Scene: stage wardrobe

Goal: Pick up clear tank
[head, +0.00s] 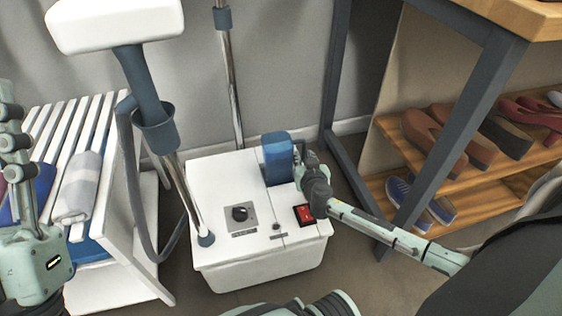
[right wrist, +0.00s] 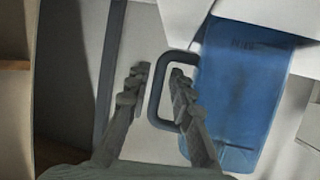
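The clear tank (head: 278,160) is a blue see-through container standing upright in the top of a white garment-steamer base (head: 225,190). In the right wrist view the tank (right wrist: 238,95) is on the right, with a dark loop handle (right wrist: 154,92) on its left side. My right gripper (head: 300,150) is beside the tank at its handle. In the right wrist view its two fingers (right wrist: 158,75) are apart, with the handle's upright bar between them and a gap on the finger sides. My left gripper (head: 12,125) is at the left edge, partly cut off, away from the tank.
The base carries a dark knob (head: 240,213) and a red switch (head: 304,214). A pole and hose with a white head (head: 115,22) rise on its left. A white slatted rack (head: 105,140) with folded cloth stands left. A dark-framed table (head: 452,125) and shoe shelves (head: 470,180) stand right.

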